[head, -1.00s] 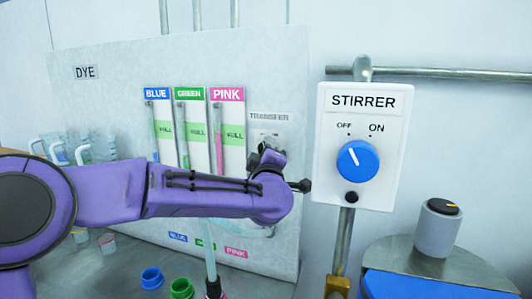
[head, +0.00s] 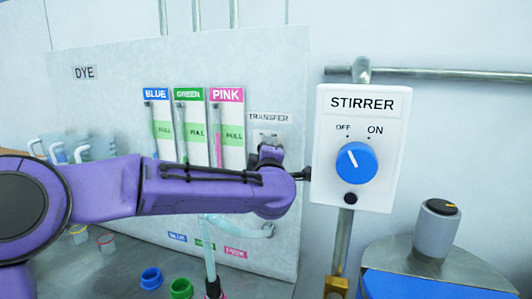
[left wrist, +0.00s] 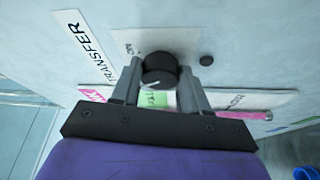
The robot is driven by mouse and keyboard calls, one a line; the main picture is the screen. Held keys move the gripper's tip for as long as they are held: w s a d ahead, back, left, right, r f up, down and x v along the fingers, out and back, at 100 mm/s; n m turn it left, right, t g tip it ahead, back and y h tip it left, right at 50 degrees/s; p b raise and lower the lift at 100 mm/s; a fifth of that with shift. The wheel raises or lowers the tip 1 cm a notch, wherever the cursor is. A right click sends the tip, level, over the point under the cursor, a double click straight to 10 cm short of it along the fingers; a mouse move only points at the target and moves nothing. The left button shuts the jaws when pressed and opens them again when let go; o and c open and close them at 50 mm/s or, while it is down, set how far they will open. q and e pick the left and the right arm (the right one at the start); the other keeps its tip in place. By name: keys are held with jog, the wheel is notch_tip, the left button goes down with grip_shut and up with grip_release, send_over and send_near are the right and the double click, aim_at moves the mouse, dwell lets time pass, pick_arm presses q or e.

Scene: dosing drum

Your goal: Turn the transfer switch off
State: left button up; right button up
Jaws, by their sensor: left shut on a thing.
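The transfer switch is a black round knob (left wrist: 160,70) with a white pointer mark, on a pale plate beside the TRANSFER label (left wrist: 84,45). In the left wrist view my left gripper (left wrist: 160,80) has one finger on each side of the knob and is shut on it. In the head view the TRANSFER label (head: 270,118) is readable above the pale switch plate (head: 266,134). My left gripper (head: 269,150) covers the knob there. The pointer's exact setting is hard to read. My right gripper is not in view.
The STIRRER box (head: 359,148) with its blue knob stands just right of my left wrist. BLUE, GREEN and PINK dye gauges (head: 191,128) line the panel to the left. Blue and green cups (head: 181,289) sit on the bench below.

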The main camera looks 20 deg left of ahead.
pick_arm(q)
jog(key=o, duration=1.1)
jog(key=shift+c, duration=0.2)
jog(key=shift+s, duration=0.1)
jog(key=b+v, duration=0.4)
jog(key=v, duration=0.6)
jog(key=shift+s, duration=0.15)
jog(key=shift+f, duration=0.1)
